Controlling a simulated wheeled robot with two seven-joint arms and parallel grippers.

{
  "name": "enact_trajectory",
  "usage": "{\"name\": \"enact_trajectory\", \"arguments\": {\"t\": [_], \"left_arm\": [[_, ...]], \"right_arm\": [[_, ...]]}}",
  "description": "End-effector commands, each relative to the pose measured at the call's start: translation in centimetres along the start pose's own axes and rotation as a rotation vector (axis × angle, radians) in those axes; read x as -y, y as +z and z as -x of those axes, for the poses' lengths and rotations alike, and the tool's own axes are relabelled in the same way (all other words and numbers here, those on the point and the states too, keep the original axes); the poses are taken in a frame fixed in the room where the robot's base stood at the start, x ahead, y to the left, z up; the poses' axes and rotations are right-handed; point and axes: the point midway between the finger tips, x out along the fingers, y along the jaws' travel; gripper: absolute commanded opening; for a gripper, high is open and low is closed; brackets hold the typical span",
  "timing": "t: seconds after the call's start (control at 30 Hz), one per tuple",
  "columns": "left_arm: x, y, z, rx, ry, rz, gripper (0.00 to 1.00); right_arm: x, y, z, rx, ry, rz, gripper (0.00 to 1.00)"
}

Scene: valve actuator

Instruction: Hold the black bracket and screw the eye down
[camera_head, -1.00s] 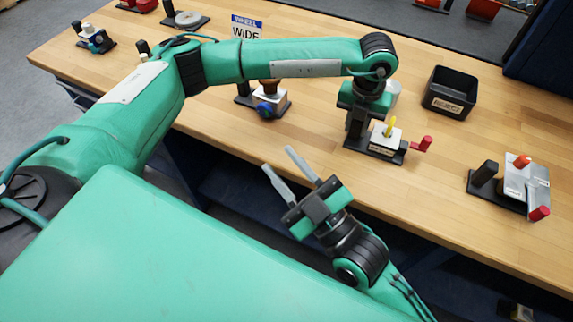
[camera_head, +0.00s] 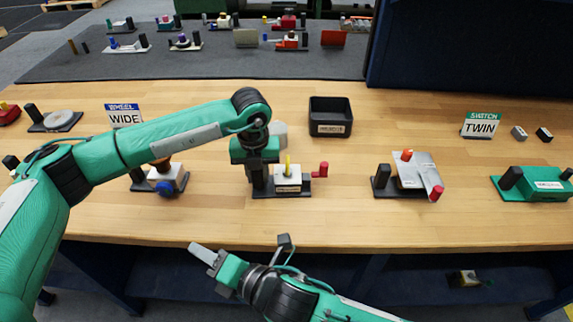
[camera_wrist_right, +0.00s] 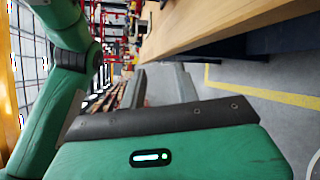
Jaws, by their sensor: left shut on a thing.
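The task assembly stands near the table's front edge in the head view: a black base (camera_head: 276,194), a white block (camera_head: 288,184) with a label, an upright yellow piece (camera_head: 288,166) on top and a red-ended handle (camera_head: 321,169) at its right. I cannot tell the eye's shape. My left gripper (camera_head: 258,178) points down and is shut on the black upright bracket at the left end of the base, mostly hiding it. My right gripper (camera_head: 206,260) is empty in front of the table edge, fingers pointing left. In the right wrist view its two fingers (camera_wrist_right: 160,88) are apart.
A black bin (camera_head: 330,128) stands behind the assembly. A fixture with a blue knob (camera_head: 166,188) is at its left, and one with a grey plate (camera_head: 414,172) at its right. WIDE (camera_head: 125,118) and TWIN (camera_head: 481,125) signs stand further out. Wood in front of the assembly is clear.

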Motion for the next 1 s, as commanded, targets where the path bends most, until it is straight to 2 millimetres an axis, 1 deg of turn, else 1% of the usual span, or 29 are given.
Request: {"name": "enact_trajectory", "arguments": {"t": [0.03, 0.1, 0.23, 0.4, 0.5, 0.63, 0.8, 0.9, 1.0], "left_arm": [[0.0, -0.1, -0.4, -0.004, 0.003, 0.0, 0.0], [0.0, -0.1, -0.4, -0.004, 0.003, 0.0, 0.0], [-0.1, -0.1, -0.4, -0.004, 0.003, 0.0, 0.0], [-0.1, -0.1, -0.4, -0.004, 0.003, 0.0, 0.0], [-0.1, -0.1, -0.4, -0.004, 0.003, 0.0, 0.0], [-0.1, -0.1, -0.4, -0.004, 0.003, 0.0, 0.0], [-0.1, -0.1, -0.4, -0.004, 0.003, 0.0, 0.0], [-0.1, -0.1, -0.4, -0.004, 0.003, 0.0, 0.0], [-0.1, -0.1, -0.4, -0.004, 0.003, 0.0, 0.0]], "right_arm": [[1.0, 0.8, -0.1, 0.042, -0.058, 0.143, 0.32], [2.3, 2.2, -0.1, 0.104, -0.146, 0.343, 0.32], [4.0, 5.3, 0.7, 0.219, -0.322, 0.698, 0.32], [4.7, 9.8, 2.9, 0.368, -0.586, 1.103, 0.32], [4.5, 12.0, 4.5, 0.444, -0.741, 1.283, 0.32], [4.0, 13.9, 6.5, 0.517, -0.909, 1.439, 0.32], [3.5, 15.1, 8.0, 0.565, -1.034, 1.531, 0.32], [3.5, 15.6, 8.1, 0.573, -1.059, 1.548, 0.32], [3.6, 16.7, 7.6, 0.577, -1.063, 1.55, 0.32]]}}
